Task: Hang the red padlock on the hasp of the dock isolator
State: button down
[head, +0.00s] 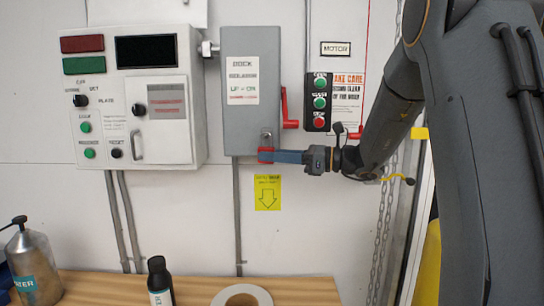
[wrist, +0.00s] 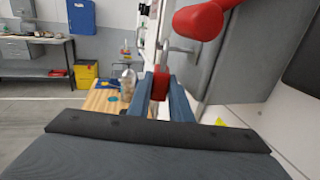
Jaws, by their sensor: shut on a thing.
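The dock isolator (head: 238,120) is a grey wall box with a white label; its red handle (head: 287,112) sticks out at the right side. My gripper (head: 276,156) has blue fingers and is at the box's lower edge, reaching in from the right. It is shut on the red padlock (head: 264,155), which also shows between the fingers in the wrist view (wrist: 160,86). The padlock body is below the metal hasp area (head: 266,137). The silver shackle (wrist: 177,49) rises above the body. I cannot tell whether the shackle passes through the hasp. The red handle (wrist: 200,20) looms close above in the wrist view.
A control cabinet (head: 190,110) is on the wall at left, and a motor button station (head: 319,103) at right. A yellow arrow label (head: 267,192) is below the isolator. The wooden bench below holds a black bottle (head: 158,280), a metal spray can (head: 32,265) and a white ring (head: 242,296).

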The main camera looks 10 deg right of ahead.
jog(key=c, duration=1.5)
grip_release()
jog(key=shift+c, duration=0.2)
jog(key=b+v, duration=0.2)
jog(key=v, duration=0.5)
jog(key=s+a+f+n+g+h, duration=0.35)
jog(key=s+f, duration=0.25)
jog(key=f, duration=0.3)
jog(key=s+a+f+n+g+h, duration=0.35)
jog(key=s+f, duration=0.35)
jog(key=f, duration=0.3)
jog(key=s+d+f+n+h, duration=0.2)
jog(key=s+f+n+h, duration=0.2)
jog(key=s+f+n, duration=0.2)
jog(key=s+d+f+n+h, duration=0.3)
jog(key=s+f+n+h, duration=0.2)
jog(key=n, duration=0.5)
jog(key=shift+s+f, duration=0.95)
jog(key=shift+s, duration=0.3)
